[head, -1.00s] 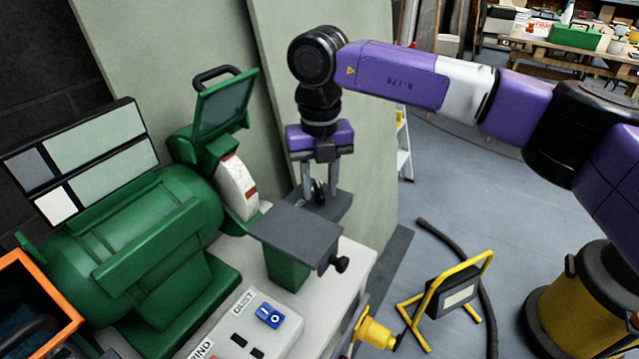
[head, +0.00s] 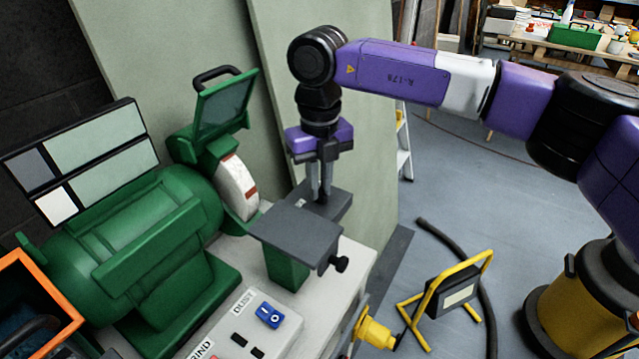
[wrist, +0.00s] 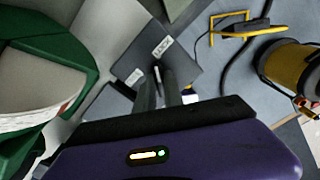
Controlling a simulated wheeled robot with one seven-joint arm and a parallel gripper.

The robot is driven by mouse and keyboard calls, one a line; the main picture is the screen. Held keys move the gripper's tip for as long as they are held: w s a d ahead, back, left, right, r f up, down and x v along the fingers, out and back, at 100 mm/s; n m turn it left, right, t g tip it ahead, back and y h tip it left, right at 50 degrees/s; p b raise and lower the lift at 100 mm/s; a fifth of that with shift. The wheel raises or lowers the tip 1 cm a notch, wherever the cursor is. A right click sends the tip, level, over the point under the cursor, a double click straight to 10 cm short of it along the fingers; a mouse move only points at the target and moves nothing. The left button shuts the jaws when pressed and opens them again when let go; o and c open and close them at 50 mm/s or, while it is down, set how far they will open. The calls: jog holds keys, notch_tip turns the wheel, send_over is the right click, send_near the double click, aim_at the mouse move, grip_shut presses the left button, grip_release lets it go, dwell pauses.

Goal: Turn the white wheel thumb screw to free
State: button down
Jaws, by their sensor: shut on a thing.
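The white wheel (head: 238,188) sits in the green grinder's guard; it also shows in the wrist view (wrist: 40,85). Beside it is a dark grey tool rest (head: 297,232). Behind that rest, my gripper (head: 320,193) points straight down with its fingers close together. In the wrist view, my gripper (wrist: 162,88) is shut on the small black thumb screw (wrist: 158,71), which is mostly hidden between the fingertips. Small white labels lie on the grey surface around it; the upper one (wrist: 162,47) seems to read LOCK, the lower one (wrist: 134,77) is hard to read.
The green grinder (head: 150,235) fills the left of the bench. Another black knob (head: 340,264) sticks out from the front rest's side. A blue switch (head: 270,315) is on the bench front. A yellow work lamp (head: 450,290) stands on the floor. A pale panel (head: 370,170) stands close behind my gripper.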

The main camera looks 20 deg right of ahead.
jog(key=n, duration=0.4)
jog(key=shift+n, duration=0.3)
jog(key=n, duration=0.3)
jog(key=shift+n+p, duration=0.3)
jog(key=shift+n, duration=0.1)
jog(key=n, duration=0.3)
jog(key=shift+r, duration=0.1)
jog(key=shift+w+n+p, duration=0.1)
jog(key=shift+n+p, duration=0.3)
jog(key=shift+n, duration=1.6)
jog(key=c, duration=1.4)
grip_release()
jog(key=shift+c, duration=0.2)
